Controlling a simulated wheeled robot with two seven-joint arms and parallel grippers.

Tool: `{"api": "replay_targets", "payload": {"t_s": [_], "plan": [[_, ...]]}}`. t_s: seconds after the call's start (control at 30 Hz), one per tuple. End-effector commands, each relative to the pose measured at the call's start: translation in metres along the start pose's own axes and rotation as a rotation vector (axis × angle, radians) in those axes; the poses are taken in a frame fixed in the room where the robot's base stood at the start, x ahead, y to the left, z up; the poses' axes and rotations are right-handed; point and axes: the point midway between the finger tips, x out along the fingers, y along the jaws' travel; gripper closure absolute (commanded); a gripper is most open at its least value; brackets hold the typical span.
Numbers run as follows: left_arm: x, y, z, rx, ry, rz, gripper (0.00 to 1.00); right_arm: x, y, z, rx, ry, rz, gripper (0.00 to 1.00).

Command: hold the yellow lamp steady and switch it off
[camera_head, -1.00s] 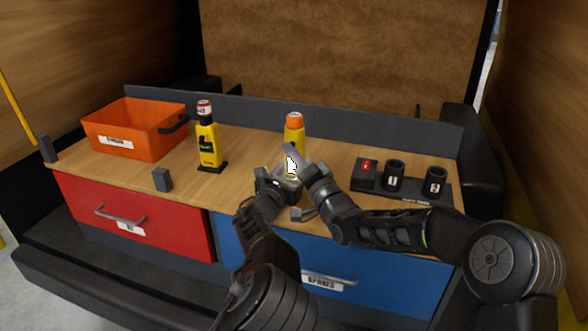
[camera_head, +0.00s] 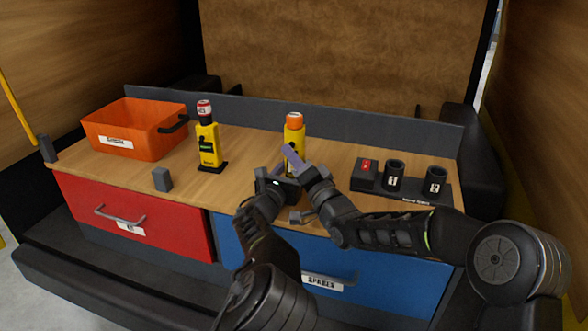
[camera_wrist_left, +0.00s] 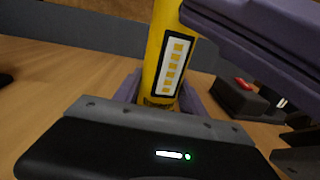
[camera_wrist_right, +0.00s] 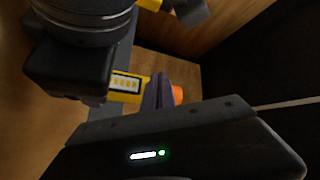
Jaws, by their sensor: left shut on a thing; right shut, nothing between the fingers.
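The yellow lamp (camera_head: 297,136) with an orange top stands upright on the bench, its lower front hidden by my grippers. My left gripper (camera_head: 281,174) is shut around the lamp's lower body, a purple finger on each side. My right gripper (camera_head: 290,152) is shut and empty, its tips in front of the lamp just below the orange top. In the right wrist view, the fingers (camera_wrist_right: 159,90) overlap the lamp; whether they touch it I cannot tell.
A yellow device (camera_head: 208,146) with a red-and-white top stands to the left. An orange bin (camera_head: 120,140) is at the far left, a small grey block (camera_head: 162,180) at the front edge. A dark holder (camera_head: 405,191) with a red switch and two black cups lies right.

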Motion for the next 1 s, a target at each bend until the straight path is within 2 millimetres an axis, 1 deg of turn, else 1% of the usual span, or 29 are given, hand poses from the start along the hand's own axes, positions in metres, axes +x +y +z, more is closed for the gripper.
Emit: {"api": "replay_targets", "payload": {"t_s": [0.03, 0.27, 0.6, 0.8, 1.0], "plan": [[0.000, 0.000, 0.003, 0.000, -0.005, -0.001, 1.00, 0.000, 0.000, 0.000, 0.000, 0.000, 0.000, 1.00], [0.000, -0.001, 0.003, 0.000, -0.005, -0.002, 1.00, -0.005, -0.004, 0.003, 0.000, 0.000, -0.001, 1.00], [0.000, -0.001, 0.003, 0.000, -0.005, -0.002, 1.00, -0.030, -0.022, 0.022, 0.000, -0.001, 0.000, 1.00], [0.000, 0.000, 0.003, 0.000, -0.005, -0.002, 1.00, -0.041, -0.030, 0.030, 0.000, -0.001, 0.000, 1.00], [0.000, -0.001, 0.003, 0.000, -0.005, -0.002, 1.00, -0.042, -0.031, 0.031, 0.000, 0.000, 0.000, 1.00]]}}
